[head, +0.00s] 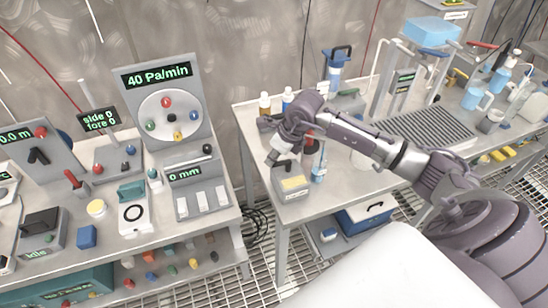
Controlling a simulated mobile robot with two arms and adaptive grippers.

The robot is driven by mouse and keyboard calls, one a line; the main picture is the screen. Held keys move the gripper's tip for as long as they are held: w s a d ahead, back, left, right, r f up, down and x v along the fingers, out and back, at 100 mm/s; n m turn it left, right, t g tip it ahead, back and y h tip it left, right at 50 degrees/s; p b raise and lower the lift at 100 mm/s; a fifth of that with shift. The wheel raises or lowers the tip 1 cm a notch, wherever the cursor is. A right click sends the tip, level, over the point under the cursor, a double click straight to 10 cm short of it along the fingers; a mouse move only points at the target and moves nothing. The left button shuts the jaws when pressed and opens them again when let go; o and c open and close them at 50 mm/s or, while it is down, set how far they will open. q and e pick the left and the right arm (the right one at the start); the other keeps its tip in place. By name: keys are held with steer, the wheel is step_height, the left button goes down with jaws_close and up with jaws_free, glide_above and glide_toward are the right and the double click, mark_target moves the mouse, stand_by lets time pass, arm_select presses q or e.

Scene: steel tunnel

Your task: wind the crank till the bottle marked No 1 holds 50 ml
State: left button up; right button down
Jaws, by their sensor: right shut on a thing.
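My right gripper (277,152) reaches in from the right over the front left of the right-hand table. It is shut on a small part that it mostly hides. This looks like the crank, but its shape is not clear. Just below is a small grey unit (292,194) with a yellow block on top. A small bottle with blue liquid (318,173) stands close to the right of this unit, partly behind my arm. Its marking and level are too small to read. My left gripper is not in view.
A left table carries a "40 Pa/min" panel (165,100), a "0 mm" box (195,190) and several levers and buttons. A gap with cables separates the tables. Right of my arm are a ribbed tray (425,128), a blue jug (473,97) and other bottles.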

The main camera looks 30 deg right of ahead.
steer(key=m, duration=0.1)
steer(key=w+m+b, duration=0.1)
steer(key=m+h+b, duration=0.1)
steer(key=shift+w+d+f+t, duration=0.1)
steer(key=shift+w+d+t, duration=0.05)
steer(key=shift+d+t, duration=0.15)
steer(key=m+b, duration=0.1)
steer(key=m, duration=0.1)
steer(key=w+d+m+h+b, duration=0.1)
steer(key=shift+m+h, duration=0.3)
steer(key=shift+m, duration=0.1)
steer(key=m+b, duration=0.1)
steer(key=d+m+h+b, duration=0.1)
steer(key=shift+w+m, duration=0.25)
steer(key=shift+m, duration=0.15)
steer(key=shift+s+d+r+m+g+h+b, duration=0.15)
steer(key=shift+d+m+g+h, duration=0.5)
steer(key=shift+m, duration=1.7)
steer(key=shift+s+d+m+g+h+b, duration=0.3)
steer(key=shift+d+m+g, duration=0.7)
steer(key=shift+m, duration=1.4)
steer(key=shift+s+d+r+m+g+h+b, duration=0.15)
steer(key=shift+d+m+g+h, duration=0.5)
steer(key=shift+m, duration=1.7)
steer(key=shift+d+f, duration=0.15)
steer(key=c, duration=1)
jaws_free()
steer(key=shift+c, duration=0.2)
